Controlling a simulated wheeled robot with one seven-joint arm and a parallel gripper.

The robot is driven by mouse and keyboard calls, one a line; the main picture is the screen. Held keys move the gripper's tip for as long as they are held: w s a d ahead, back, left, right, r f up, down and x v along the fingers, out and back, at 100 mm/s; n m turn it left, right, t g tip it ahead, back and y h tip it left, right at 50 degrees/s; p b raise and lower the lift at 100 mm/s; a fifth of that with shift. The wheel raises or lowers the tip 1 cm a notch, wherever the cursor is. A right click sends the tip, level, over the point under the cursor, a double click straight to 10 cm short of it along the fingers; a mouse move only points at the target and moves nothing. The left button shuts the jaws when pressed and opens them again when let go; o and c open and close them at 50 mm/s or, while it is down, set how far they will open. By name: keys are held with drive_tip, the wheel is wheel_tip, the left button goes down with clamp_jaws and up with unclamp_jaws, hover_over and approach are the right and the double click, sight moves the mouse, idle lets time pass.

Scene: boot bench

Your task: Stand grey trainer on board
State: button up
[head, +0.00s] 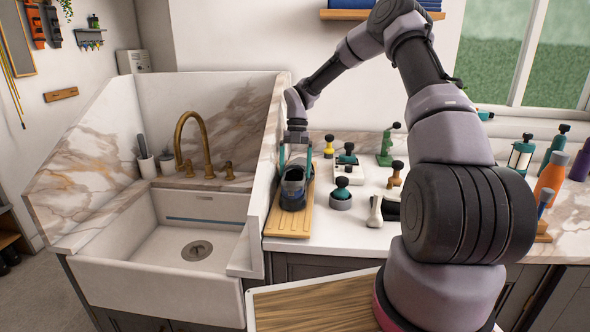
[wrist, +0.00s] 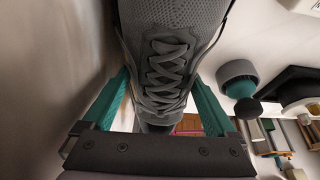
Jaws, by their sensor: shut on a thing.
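The grey trainer (head: 292,192) is upright over the wooden grooved board (head: 288,222), its toe end towards the front. I cannot tell whether its sole touches the board. My gripper (head: 295,160) is above it, with teal fingers shut on the trainer. In the wrist view, the trainer's grey laces and mesh (wrist: 165,70) fill the middle between the two fingers of my gripper (wrist: 160,95). The sole and the far part of the board are hidden.
A white sink (head: 195,235) with a brass tap (head: 195,140) lies left, behind a raised marble side panel. Right of the board stand a round teal-topped brush (head: 341,194) and several small tools. A teal-and-white bottle (head: 521,154) stands farther right.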

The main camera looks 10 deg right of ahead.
drive_tip(key=o, duration=1.6)
drive_tip(key=shift+f, duration=0.1)
drive_tip(key=shift+c, duration=0.2)
drive_tip(key=v, duration=1.1)
drive_tip(key=s+r+m+t+h, duration=0.1)
drive_tip(key=s+r+m, duration=0.2)
drive_tip(key=r, duration=0.2)
drive_tip(key=s+r+m+t, duration=0.1)
drive_tip(key=s+r+m, duration=0.2)
drive_tip(key=r+m, duration=0.15)
drive_tip(key=s+d+r+m+t, duration=0.1)
drive_tip(key=s+r+m+t, duration=0.2)
drive_tip(key=s+m, duration=0.6)
drive_tip(key=s+d+r+m+t+y, duration=0.1)
drive_tip(key=s+d+r+m+t, duration=0.1)
drive_tip(key=s+r+m, duration=0.3)
drive_tip(key=s+d+r+m+t, duration=0.2)
drive_tip(key=s+r+m+t, duration=0.2)
drive_tip(key=s+m, duration=1)
drive_tip(key=shift+m+y, duration=0.3)
drive_tip(key=shift+m, duration=0.25)
